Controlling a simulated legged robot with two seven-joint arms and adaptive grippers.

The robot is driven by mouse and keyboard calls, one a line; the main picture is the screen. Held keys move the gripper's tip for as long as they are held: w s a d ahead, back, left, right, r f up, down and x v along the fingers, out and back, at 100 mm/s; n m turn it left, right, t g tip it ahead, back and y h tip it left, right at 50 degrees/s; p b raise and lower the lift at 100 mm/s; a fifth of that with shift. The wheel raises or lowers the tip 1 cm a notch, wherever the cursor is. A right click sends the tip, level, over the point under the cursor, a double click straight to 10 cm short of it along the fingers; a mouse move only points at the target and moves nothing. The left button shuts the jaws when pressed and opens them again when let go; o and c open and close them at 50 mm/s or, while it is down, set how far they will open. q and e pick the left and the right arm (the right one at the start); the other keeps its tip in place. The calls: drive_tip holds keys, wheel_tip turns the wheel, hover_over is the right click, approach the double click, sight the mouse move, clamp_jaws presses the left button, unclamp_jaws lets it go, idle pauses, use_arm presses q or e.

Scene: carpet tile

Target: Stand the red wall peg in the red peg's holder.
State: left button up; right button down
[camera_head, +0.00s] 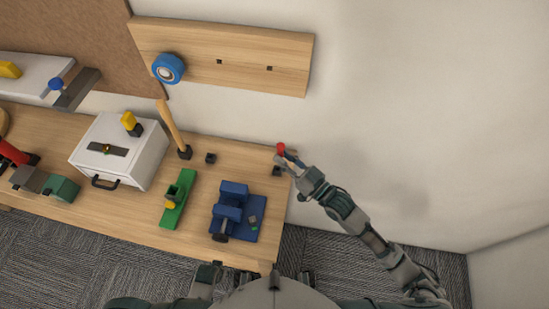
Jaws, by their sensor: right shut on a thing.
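The red wall peg (281,148) is at the tip of my right gripper (286,157), near the right end of the workbench. My right gripper is shut on the peg, and its fingers hide part of it. A small dark holder block (277,171) sits on the bench just below the gripper in the picture. Another small dark holder block (210,158) stands further left. I cannot tell from colour which one is the red peg's holder, nor whether the peg touches the nearer one. My left gripper is not in view.
A wooden wall board (288,60) has two dark holes and a blue tape roll (168,68). On the workbench (140,215) are a blue vise (229,205), a green tool (178,200), a wooden-handled mallet (172,127) and a white box (135,165). Bare wall is right.

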drive_tip(key=a, duration=0.3)
drive_tip(key=shift+a, duration=0.1)
drive_tip(key=shift+d+r+p, duration=0.1)
drive_tip(key=shift+d+p, duration=0.1)
drive_tip(key=shift+p, duration=0.2)
drive_tip(key=shift+d, duration=0.8)
drive_tip(key=shift+w, duration=0.1)
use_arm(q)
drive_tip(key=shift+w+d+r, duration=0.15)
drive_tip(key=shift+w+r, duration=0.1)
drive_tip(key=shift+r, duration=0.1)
use_arm(e)
drive_tip(key=shift+d, duration=0.4)
